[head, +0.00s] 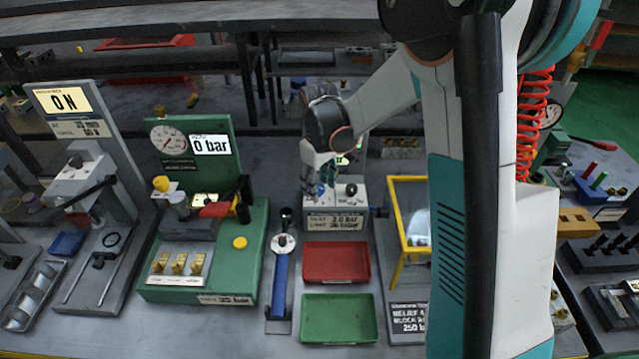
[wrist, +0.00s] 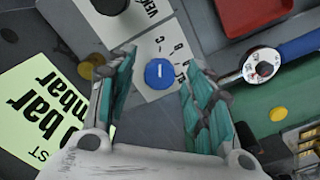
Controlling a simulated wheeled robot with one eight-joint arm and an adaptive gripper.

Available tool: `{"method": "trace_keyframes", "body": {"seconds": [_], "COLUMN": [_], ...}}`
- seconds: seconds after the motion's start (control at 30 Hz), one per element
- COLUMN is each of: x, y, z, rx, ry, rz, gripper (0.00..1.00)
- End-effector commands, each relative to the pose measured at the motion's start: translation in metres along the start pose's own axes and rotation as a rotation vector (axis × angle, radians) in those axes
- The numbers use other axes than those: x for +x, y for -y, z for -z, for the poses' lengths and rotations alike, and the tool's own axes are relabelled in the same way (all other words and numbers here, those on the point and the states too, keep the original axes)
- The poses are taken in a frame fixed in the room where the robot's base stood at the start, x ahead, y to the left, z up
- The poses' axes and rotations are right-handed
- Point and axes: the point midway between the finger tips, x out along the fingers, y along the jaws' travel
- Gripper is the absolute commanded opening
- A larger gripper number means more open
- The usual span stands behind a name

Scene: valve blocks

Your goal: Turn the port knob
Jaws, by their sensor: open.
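The port knob (wrist: 160,73) is a round blue knob with a white line across its face. It sits on a pale plate (wrist: 150,45) with letters around it. In the wrist view my gripper (wrist: 157,66) is open, with one finger on either side of the knob. Whether the fingers touch it or hover above it cannot be told. In the head view my gripper (head: 320,183) points down over the left part of the grey valve block (head: 336,218), and the knob is hard to make out there behind the fingers.
A black knob (head: 351,190) stands on the same block, right of my gripper. A blue-handled dial wrench (head: 281,280) lies to the left in front. A red tray (head: 336,263) and a green tray (head: 339,318) lie in front. A green gauge stand (head: 220,250) is left; a yellow frame (head: 392,220) is right.

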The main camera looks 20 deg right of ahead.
Motion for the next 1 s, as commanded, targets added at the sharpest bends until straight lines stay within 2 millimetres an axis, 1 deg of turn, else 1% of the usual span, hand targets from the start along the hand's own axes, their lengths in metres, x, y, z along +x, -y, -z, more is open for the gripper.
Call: {"method": "trace_keyframes", "body": {"seconds": [0.07,0.17,0.27,0.5,0.7,0.83,1.0], "x": [-0.002,-0.011,-0.026,-0.076,-0.106,-0.116,-0.12], "y": [0.0,0.0,0.0,0.0,0.0,0.0,0.0], "z": [0.0,0.0,0.0,0.0,0.0,0.0,0.0], "rx": [0.0,0.0,0.0,0.0,0.0,0.0,0.0], "ry": [0.0,0.0,0.0,0.0,0.0,0.0,0.0], "rz": [0.0,0.0,0.0,0.0,0.0,0.0,0.0], "gripper": [0.48,0.48,0.48,0.48,0.48,0.48,0.48]}}
